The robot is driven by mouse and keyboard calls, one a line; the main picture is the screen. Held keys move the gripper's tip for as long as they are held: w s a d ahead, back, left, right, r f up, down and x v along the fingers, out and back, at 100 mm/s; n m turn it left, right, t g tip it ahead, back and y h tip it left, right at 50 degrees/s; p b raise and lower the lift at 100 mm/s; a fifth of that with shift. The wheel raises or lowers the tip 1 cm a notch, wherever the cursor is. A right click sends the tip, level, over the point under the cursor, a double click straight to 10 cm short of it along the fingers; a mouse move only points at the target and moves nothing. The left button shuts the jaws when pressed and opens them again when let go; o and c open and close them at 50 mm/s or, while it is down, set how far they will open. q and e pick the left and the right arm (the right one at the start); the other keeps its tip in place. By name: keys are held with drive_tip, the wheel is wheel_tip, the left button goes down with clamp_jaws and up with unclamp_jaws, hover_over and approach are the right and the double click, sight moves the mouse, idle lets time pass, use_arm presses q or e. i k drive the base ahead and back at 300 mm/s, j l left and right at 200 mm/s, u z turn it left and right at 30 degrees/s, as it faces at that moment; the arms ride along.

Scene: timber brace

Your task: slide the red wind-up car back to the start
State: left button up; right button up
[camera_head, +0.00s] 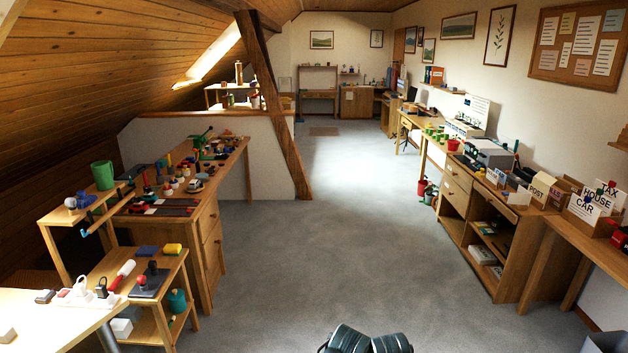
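A dark track board (178,208) with red stripes lies at the near end of the long left workbench. A pale toy car (195,186) stands behind the board, among several small toys. Neither of my grippers can be made out; only dark ribbed parts, probably mine, show at the bottom middle edge.
The left workbench (207,222) is crowded towards its back. A low shelf stand (162,270) and a pale table (60,325) stand in front of it. A slanted timber brace (270,90) rises behind. The grey carpet (300,260) in the middle is clear.

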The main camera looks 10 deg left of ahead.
sight(140, 207)
drive_tip(key=i+u, duration=0.4)
drive_tip(key=i, duration=0.5)
drive_tip(key=i+l+u, duration=0.15)
drive_tip(key=i+u, duration=0.2)
drive_tip(key=i, duration=0.55)
drive_tip(key=i+j+u, duration=0.25)
drive_tip(key=i, duration=0.55)
drive_tip(key=i+j+u, duration=0.1)
drive_tip(key=i+u, duration=0.15)
drive_tip(key=i, duration=0.6)
drive_tip(key=i+j+z, duration=0.1)
drive_tip(key=i+j, duration=0.25)
drive_tip(key=i, duration=0.1)
